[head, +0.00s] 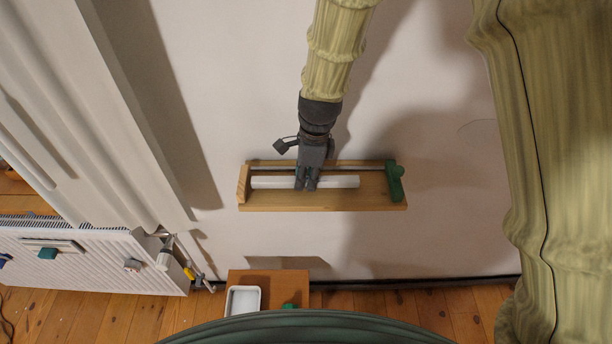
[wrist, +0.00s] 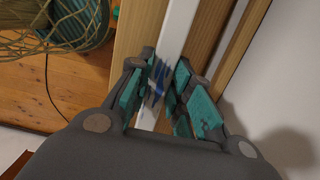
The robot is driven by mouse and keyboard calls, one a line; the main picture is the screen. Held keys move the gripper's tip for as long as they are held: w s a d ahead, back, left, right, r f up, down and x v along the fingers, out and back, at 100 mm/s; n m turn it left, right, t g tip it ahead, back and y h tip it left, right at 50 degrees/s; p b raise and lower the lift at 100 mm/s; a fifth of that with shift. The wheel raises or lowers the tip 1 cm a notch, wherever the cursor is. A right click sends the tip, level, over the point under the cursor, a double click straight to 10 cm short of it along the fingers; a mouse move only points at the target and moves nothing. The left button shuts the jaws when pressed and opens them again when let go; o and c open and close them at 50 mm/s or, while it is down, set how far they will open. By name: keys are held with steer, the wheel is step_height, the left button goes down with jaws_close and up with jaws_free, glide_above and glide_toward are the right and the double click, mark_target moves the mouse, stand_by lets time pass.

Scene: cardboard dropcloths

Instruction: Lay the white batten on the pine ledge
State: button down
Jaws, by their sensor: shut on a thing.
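The white batten (head: 335,182) is a long, thin white bar lying lengthwise along the pine ledge (head: 330,202), a wooden wall shelf. In the head view it appears over the ledge's board; I cannot tell whether it touches it. My gripper (head: 306,184) is shut around the batten near its middle, coming from above in the picture. In the wrist view the batten (wrist: 177,30) runs between the teal-padded fingers of my gripper (wrist: 162,88), with the ledge's wood (wrist: 211,35) beside it. The fingers hide part of the batten.
A green object (head: 395,182) sits at the ledge's right end, and a wooden end piece (head: 243,183) at its left. A thin rail (head: 357,168) runs behind the batten. Below stand a wooden stand (head: 278,278) with a white tray (head: 243,300). A white radiator (head: 90,268) is at left.

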steer(key=shift+f, duration=0.55)
steer(key=c, duration=1.2)
jaws_free()
step_height(320, 180, up, 12)
steer(key=d, duration=0.1)
steer(key=shift+d, duration=0.25)
steer(key=shift+f, duration=0.1)
